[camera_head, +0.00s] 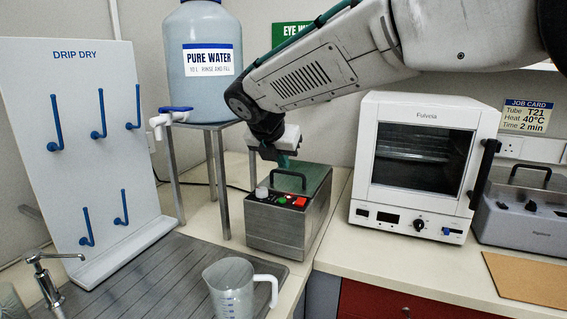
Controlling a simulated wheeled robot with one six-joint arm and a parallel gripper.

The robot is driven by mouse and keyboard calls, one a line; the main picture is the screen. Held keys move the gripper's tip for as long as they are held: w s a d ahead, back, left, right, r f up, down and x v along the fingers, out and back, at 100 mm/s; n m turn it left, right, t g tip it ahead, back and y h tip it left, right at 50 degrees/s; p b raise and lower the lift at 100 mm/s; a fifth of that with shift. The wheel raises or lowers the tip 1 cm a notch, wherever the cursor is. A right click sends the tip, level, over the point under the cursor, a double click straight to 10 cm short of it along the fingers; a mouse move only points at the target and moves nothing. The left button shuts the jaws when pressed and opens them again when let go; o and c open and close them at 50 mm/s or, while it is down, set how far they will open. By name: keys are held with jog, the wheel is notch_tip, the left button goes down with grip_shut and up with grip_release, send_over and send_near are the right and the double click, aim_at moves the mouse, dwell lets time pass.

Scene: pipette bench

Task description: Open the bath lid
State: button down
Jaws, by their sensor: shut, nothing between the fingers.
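A steel box with a dark green top (314,179) stands on the bench in the middle, with a grey knob, a red button and a green button on its front panel (281,199). It looks like a bath with its lid down. My gripper (283,163) reaches down from the upper right to just above the back left of this top. Its fingers are shut and empty; whether they touch the top I cannot tell. A second grey unit with a black handle (527,207) is partly cut off at the right edge. I cannot tell for certain which is the bath.
A white oven (417,165) stands right of the steel box. A measuring jug (231,289) is in front of it on the grooved drainer (160,290). A water tank (204,60) is on a stand behind, left. A brown board (530,279) lies at right.

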send_near(293, 186)
jog(key=x, duration=0.5)
jog(key=shift+r, duration=0.15)
